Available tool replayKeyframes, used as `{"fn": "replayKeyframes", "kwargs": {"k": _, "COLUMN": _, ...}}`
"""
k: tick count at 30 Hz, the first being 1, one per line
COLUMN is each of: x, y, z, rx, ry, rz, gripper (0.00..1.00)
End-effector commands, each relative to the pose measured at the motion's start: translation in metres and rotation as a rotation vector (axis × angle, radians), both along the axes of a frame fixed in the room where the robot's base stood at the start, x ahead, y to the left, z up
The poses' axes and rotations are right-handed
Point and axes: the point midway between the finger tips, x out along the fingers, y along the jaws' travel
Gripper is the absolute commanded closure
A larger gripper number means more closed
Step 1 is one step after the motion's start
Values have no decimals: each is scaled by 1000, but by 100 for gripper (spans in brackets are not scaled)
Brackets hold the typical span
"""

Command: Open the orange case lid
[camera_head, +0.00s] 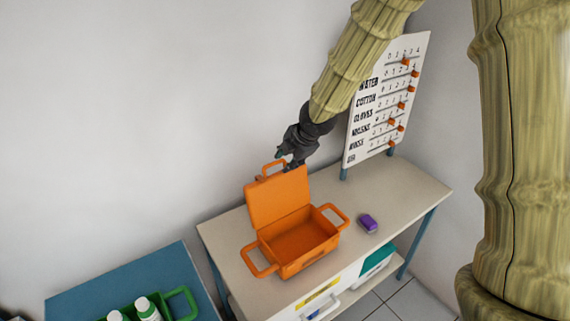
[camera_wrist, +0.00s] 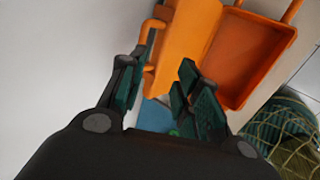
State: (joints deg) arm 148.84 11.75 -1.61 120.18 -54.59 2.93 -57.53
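The orange case (camera_head: 305,236) stands on the table, and its lid (camera_head: 279,197) is raised upright behind the empty-looking body. The lid's handle (camera_head: 270,166) points up at its top edge. My gripper (camera_head: 287,160) is just at the lid's top edge, beside the handle. In the wrist view my gripper (camera_wrist: 163,78) is open, with teal finger pads apart and nothing clamped between them. There the lid (camera_wrist: 187,42) lies beyond the fingers, and its handle (camera_wrist: 150,48) is close to the left finger; I cannot tell whether they touch. The case body (camera_wrist: 243,60) shows at right.
A purple object (camera_head: 368,223) lies right of the case on the beige table (camera_head: 410,193). A board with orange sliders (camera_head: 386,100) stands behind. A blue table (camera_head: 85,296) at lower left bears a green caddy (camera_head: 183,300) with white bottles (camera_head: 148,309).

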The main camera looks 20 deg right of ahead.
Motion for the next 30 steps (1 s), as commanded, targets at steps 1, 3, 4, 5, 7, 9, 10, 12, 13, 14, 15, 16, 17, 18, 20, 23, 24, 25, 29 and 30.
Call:
{"fn": "replayKeyframes", "kwargs": {"k": 1, "x": -3, "y": -1, "z": 7, "rx": 2, "ry": -3, "rz": 0, "gripper": 67}}
{"fn": "replayKeyframes", "kwargs": {"k": 3, "x": -8, "y": -2, "z": 14, "rx": 2, "ry": -3, "rz": 0, "gripper": 67}}
{"fn": "replayKeyframes", "kwargs": {"k": 4, "x": -10, "y": -2, "z": 17, "rx": 2, "ry": -3, "rz": 0, "gripper": 67}}
{"fn": "replayKeyframes", "kwargs": {"k": 5, "x": -11, "y": -2, "z": 20, "rx": 1, "ry": -3, "rz": 1, "gripper": 67}}
{"fn": "replayKeyframes", "kwargs": {"k": 7, "x": -15, "y": -3, "z": 26, "rx": 1, "ry": -2, "rz": 1, "gripper": 67}}
{"fn": "replayKeyframes", "kwargs": {"k": 9, "x": -18, "y": -4, "z": 31, "rx": 1, "ry": -2, "rz": 1, "gripper": 67}}
{"fn": "replayKeyframes", "kwargs": {"k": 10, "x": -19, "y": -4, "z": 33, "rx": 1, "ry": -2, "rz": 1, "gripper": 67}}
{"fn": "replayKeyframes", "kwargs": {"k": 12, "x": -21, "y": -4, "z": 36, "rx": 1, "ry": -2, "rz": 1, "gripper": 67}}
{"fn": "replayKeyframes", "kwargs": {"k": 13, "x": -21, "y": -4, "z": 37, "rx": 1, "ry": -2, "rz": 1, "gripper": 67}}
{"fn": "replayKeyframes", "kwargs": {"k": 14, "x": -22, "y": -4, "z": 37, "rx": 0, "ry": -1, "rz": 2, "gripper": 67}}
{"fn": "replayKeyframes", "kwargs": {"k": 15, "x": -23, "y": -4, "z": 38, "rx": 0, "ry": -1, "rz": 2, "gripper": 67}}
{"fn": "replayKeyframes", "kwargs": {"k": 16, "x": -23, "y": -5, "z": 38, "rx": 0, "ry": -1, "rz": 2, "gripper": 67}}
{"fn": "replayKeyframes", "kwargs": {"k": 17, "x": -23, "y": -5, "z": 39, "rx": 0, "ry": 0, "rz": 2, "gripper": 67}}
{"fn": "replayKeyframes", "kwargs": {"k": 18, "x": -23, "y": -5, "z": 39, "rx": 0, "ry": 0, "rz": 2, "gripper": 67}}
{"fn": "replayKeyframes", "kwargs": {"k": 20, "x": -24, "y": -5, "z": 39, "rx": 0, "ry": 0, "rz": 2, "gripper": 67}}
{"fn": "replayKeyframes", "kwargs": {"k": 23, "x": -23, "y": -5, "z": 39, "rx": 0, "ry": 0, "rz": 1, "gripper": 67}}
{"fn": "replayKeyframes", "kwargs": {"k": 24, "x": -23, "y": -5, "z": 39, "rx": 0, "ry": 0, "rz": 1, "gripper": 67}}
{"fn": "replayKeyframes", "kwargs": {"k": 25, "x": -23, "y": -5, "z": 39, "rx": 0, "ry": 0, "rz": 1, "gripper": 71}}
{"fn": "replayKeyframes", "kwargs": {"k": 29, "x": -26, "y": -2, "z": 29, "rx": 14, "ry": 12, "rz": -11, "gripper": 94}}
{"fn": "replayKeyframes", "kwargs": {"k": 30, "x": -28, "y": 1, "z": 21, "rx": 27, "ry": 22, "rz": -23, "gripper": 100}}
